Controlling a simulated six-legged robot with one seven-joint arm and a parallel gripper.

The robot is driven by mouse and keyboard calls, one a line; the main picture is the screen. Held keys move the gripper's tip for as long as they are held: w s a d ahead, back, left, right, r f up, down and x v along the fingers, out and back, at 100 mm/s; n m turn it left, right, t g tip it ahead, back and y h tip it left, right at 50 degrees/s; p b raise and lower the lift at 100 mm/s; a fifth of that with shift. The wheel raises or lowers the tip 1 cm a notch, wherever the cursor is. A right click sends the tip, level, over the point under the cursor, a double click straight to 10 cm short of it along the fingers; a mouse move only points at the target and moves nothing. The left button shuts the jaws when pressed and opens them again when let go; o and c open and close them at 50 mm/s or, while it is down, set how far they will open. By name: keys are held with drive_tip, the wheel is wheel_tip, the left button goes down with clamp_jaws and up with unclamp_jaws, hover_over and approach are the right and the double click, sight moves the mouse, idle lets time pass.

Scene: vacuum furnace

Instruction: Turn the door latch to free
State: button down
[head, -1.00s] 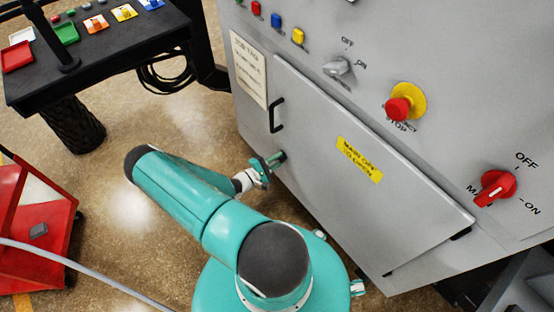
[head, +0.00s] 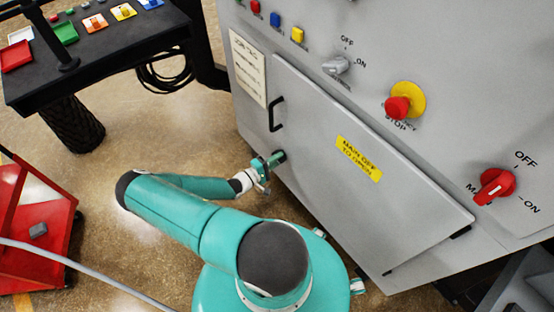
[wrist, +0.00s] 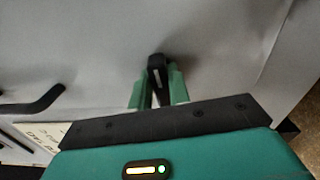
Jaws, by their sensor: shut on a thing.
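The door latch (wrist: 156,66) is a small black handle on the grey cabinet door, seen in the wrist view between my fingers. My gripper (wrist: 158,92) has two green fingers shut on the latch. In the head view my gripper (head: 274,159) is at the door's left edge, below the black door handle, and it covers the latch there. The grey door (head: 340,215) lies flat against the cabinet and looks closed. It bears a yellow label (head: 359,159).
The black door handle (head: 276,114) is just above my gripper; it also shows in the wrist view (wrist: 35,103). A red main switch (head: 494,187) and an emergency stop (head: 398,107) are on the panel. A red cart (head: 35,220) stands left, a black table (head: 100,50) behind.

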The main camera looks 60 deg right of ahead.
drive_tip(key=shift+w, duration=0.1)
drive_tip(key=c, duration=1.3)
unclamp_jaws()
drive_tip(key=v, duration=1.3)
drive_tip(key=shift+w+a, duration=0.15)
drive_tip(key=shift+a, duration=0.2)
